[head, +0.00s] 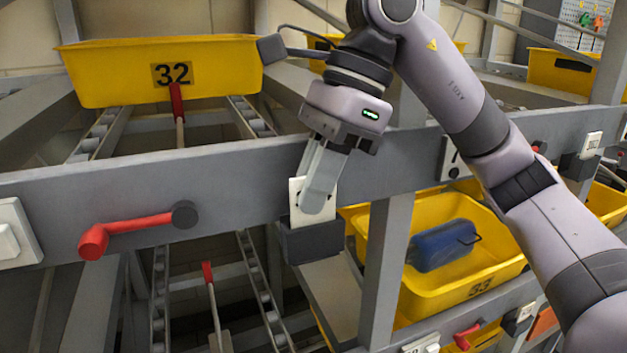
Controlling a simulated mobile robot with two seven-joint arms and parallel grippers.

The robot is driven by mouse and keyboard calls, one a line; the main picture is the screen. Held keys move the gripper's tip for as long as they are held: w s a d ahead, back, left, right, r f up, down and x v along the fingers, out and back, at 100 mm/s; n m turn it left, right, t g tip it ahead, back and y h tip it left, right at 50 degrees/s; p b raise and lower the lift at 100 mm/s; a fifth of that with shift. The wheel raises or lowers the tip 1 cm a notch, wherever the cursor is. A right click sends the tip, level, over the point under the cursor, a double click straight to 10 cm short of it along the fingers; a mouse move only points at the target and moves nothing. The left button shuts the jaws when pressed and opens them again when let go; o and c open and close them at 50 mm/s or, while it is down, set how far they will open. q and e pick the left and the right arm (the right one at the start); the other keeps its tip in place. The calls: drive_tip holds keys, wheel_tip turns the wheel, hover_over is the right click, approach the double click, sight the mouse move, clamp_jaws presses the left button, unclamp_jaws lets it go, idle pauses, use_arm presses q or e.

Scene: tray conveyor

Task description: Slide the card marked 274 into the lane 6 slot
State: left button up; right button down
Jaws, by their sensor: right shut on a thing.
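A white card (297,204) shows in the head view just behind and beside the fingers of my right gripper (318,198). The gripper points down and is shut on the card. The fingers hide much of the card, and I cannot read a number on it. A dark slot holder (312,242) on the grey front rail sits directly below the card. The card's lower edge meets the top of the holder; I cannot tell how deep it is inside. No lane number is readable on this holder. My left gripper is not in view.
A red lever (130,230) sticks out of the grey rail (240,172) left of the holder. Yellow tray 32 (215,58) stands above on rollers. Yellow tray 33 (420,298), holding a blue canister (443,246), is below right. Another white card (591,145) stands farther right.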

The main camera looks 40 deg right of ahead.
drive_tip(key=shift+f, duration=0.25)
drive_tip(key=c, duration=1.1)
unclamp_jaws()
drive_tip(key=shift+c, duration=0.2)
drive_tip(key=shift+r, duration=0.1)
drive_tip(key=p+v, duration=0.1)
drive_tip(key=v, duration=0.6)
drive_tip(key=shift+p, duration=0.35)
